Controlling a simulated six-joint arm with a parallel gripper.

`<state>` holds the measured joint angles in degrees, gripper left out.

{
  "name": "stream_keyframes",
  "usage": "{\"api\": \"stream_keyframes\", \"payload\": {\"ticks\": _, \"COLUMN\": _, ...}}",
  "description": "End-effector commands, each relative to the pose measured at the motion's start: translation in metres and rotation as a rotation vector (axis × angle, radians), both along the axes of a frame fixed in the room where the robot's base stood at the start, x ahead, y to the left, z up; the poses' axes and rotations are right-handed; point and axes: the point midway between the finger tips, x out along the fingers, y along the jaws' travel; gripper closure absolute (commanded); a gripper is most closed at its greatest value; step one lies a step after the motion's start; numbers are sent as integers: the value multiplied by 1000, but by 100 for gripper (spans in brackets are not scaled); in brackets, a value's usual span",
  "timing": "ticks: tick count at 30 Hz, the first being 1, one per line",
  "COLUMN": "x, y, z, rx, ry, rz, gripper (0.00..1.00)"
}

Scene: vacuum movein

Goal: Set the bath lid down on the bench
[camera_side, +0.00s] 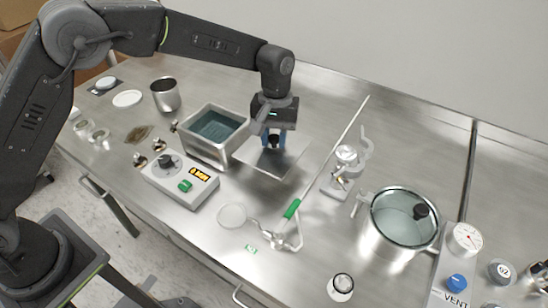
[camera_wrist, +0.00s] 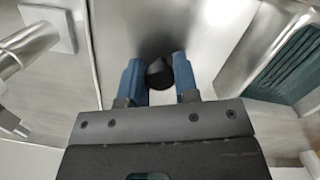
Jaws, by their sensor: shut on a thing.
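The bath lid (camera_side: 262,164) is a flat, shiny metal plate with a black knob, just right of the open water bath (camera_side: 214,135). My gripper (camera_side: 272,138) is above the lid with its blue fingers on either side of the knob. In the wrist view, the black knob (camera_wrist: 160,73) sits between the two fingertips of my gripper (camera_wrist: 158,78), and the lid plate (camera_wrist: 120,30) spreads out beneath. The lid looks about level and low over the bench (camera_side: 325,115). I cannot tell whether it touches the steel surface. The bath holds bluish water and is uncovered.
A control box (camera_side: 180,181) with a lit display stands in front of the bath. A green-handled tool (camera_side: 291,209), a metal clamp stand (camera_side: 346,155) and a glass-lidded pot (camera_side: 400,222) are to the right. A metal beaker (camera_side: 166,95) stands behind left. Bench behind the lid is clear.

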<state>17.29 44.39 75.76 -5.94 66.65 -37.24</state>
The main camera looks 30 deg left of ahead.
Motion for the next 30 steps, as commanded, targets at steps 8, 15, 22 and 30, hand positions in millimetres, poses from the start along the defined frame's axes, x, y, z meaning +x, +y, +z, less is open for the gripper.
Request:
{"api": "stream_keyframes", "payload": {"ticks": 8, "x": 0, "y": 0, "z": -28, "rx": 0, "ry": 0, "rz": -1, "gripper": 99}}
{"api": "stream_keyframes", "payload": {"ticks": 15, "x": 0, "y": 0, "z": -58, "rx": -1, "ry": 0, "rz": -2, "gripper": 99}}
{"api": "stream_keyframes", "payload": {"ticks": 22, "x": 0, "y": 0, "z": -60, "rx": -1, "ry": -3, "rz": -3, "gripper": 99}}
{"api": "stream_keyframes", "payload": {"ticks": 30, "x": 0, "y": 0, "z": -64, "rx": -1, "ry": -1, "rz": -3, "gripper": 62}}
